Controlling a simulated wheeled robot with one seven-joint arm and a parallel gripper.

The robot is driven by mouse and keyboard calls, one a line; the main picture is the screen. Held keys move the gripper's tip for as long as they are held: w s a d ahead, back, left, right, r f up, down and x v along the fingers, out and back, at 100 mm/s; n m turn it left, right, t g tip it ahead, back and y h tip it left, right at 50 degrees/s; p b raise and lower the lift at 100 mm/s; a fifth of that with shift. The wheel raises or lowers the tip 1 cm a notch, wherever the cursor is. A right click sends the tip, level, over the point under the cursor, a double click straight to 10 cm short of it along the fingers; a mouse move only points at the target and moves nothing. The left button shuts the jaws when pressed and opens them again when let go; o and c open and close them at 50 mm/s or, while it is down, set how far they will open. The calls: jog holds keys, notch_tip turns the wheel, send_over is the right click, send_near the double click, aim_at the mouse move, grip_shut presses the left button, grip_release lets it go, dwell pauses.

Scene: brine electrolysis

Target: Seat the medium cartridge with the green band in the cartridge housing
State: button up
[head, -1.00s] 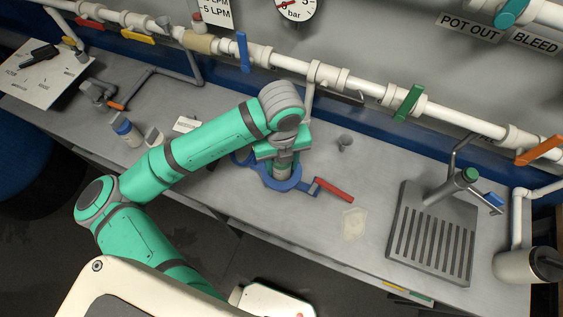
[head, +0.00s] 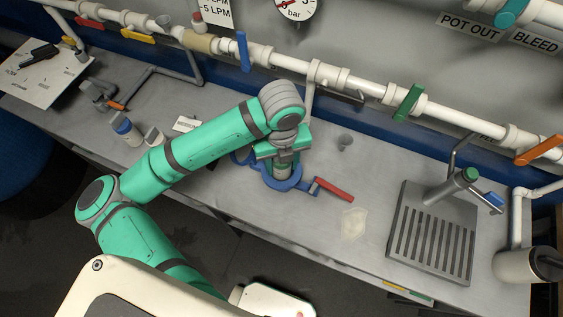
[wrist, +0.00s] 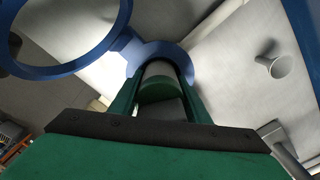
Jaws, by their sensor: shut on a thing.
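The cartridge (head: 282,169) is a grey cylinder with a green band. It also shows in the wrist view (wrist: 160,88), between my fingers. My gripper (head: 282,160) is shut on it from above. The cartridge stands about upright in the blue ring of the housing (head: 283,184), which also shows in the wrist view (wrist: 182,58). Its lower end is hidden, so I cannot tell how deep it sits. A red handle (head: 333,190) sticks out to the right of the ring.
A larger blue ring (wrist: 118,40) lies beside the housing in the wrist view. A small grey cup (head: 345,141) stands behind and to the right. A slotted drain tray (head: 432,237) is at the right. Pipes run along the back.

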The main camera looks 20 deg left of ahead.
jog(key=o, duration=1.3)
notch_tip(320, 180, up, 11)
jog(key=shift+f, duration=0.1)
